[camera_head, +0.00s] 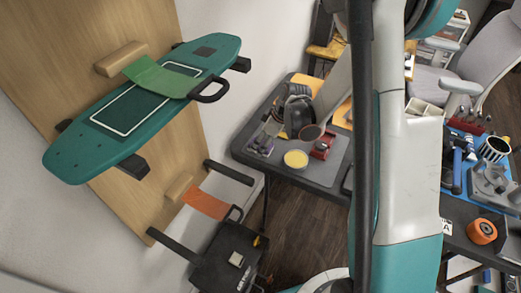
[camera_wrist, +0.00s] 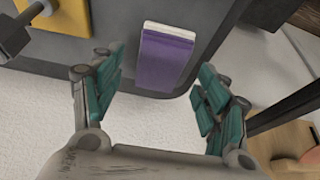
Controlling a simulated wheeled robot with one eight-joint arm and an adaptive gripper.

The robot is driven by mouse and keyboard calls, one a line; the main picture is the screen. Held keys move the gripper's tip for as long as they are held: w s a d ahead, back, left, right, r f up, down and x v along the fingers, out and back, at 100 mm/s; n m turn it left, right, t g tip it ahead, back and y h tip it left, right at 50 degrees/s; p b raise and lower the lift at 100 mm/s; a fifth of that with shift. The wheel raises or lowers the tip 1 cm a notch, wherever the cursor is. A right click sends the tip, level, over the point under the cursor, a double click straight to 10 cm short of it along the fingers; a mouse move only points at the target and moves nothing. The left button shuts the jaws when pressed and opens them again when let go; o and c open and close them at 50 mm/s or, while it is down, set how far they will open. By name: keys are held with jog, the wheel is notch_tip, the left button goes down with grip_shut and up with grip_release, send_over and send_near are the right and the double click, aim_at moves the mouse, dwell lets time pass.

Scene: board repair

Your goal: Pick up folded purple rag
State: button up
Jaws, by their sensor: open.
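The folded purple rag (camera_wrist: 166,60) lies near the rounded edge of a dark grey surface (camera_wrist: 100,55) in the wrist view. A pale white strip shows along its far edge. My gripper (camera_wrist: 160,68) is open, with its teal-padded fingers spread to the left and right of the rag in that picture. Nothing is held between the fingers. The gap in height between fingers and rag cannot be told. In the head view my gripper does not show. A small purplish item sits at the left of the grey table (camera_head: 325,180) there; I cannot tell if it is the rag.
Headphones (camera_head: 292,108), a yellow tin (camera_head: 296,159) and a red item (camera_head: 324,146) crowd the table. A teal board (camera_head: 150,105) hangs on a wooden panel at left. A yellow item (camera_wrist: 68,16) lies beyond the left finger. Pale wall is below the surface edge.

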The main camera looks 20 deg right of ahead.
jog(key=shift+x, duration=0.85)
jog(key=shift+r, duration=0.1)
jog(key=c, duration=1)
jog(key=shift+c, duration=0.2)
notch_tip(320, 180, up, 20)
jog(key=p, duration=0.7)
